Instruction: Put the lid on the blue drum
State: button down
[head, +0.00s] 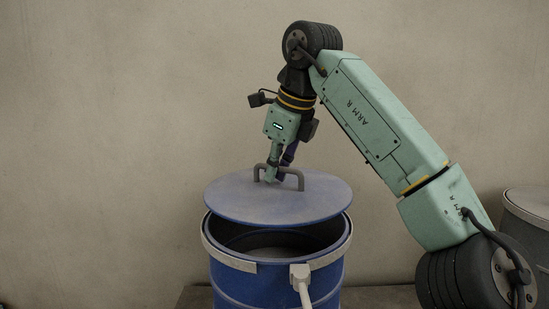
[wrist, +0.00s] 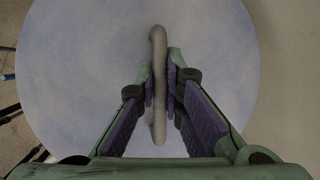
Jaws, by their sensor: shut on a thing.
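The blue drum (head: 270,285) stands upright below my arm, its mouth open and dark inside. The round blue lid (head: 278,204) hangs just above the drum, roughly level, with a visible gap at the front showing the drum's inside. My gripper (head: 274,174) is shut on the grey bar handle on top of the lid. In the wrist view the lid (wrist: 80,70) fills most of the picture, and my gripper's fingers (wrist: 160,85) close on both sides of the handle (wrist: 158,45). The lid hides the back of the drum's rim.
A pale clamp ring with a lever (head: 300,275) sits around the drum's upper edge, the lever hanging at the front. A grey drum (head: 530,208) stands at the right edge, partly behind my arm. A plain wall (head: 110,120) is behind.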

aim_at(277, 188)
jog(key=shift+f+b, duration=0.55)
jog(key=shift+f, duration=1.95)
jog(key=shift+f, duration=0.45)
jog(key=c, duration=1.6)
grip_release()
jog(key=shift+c, duration=0.2)
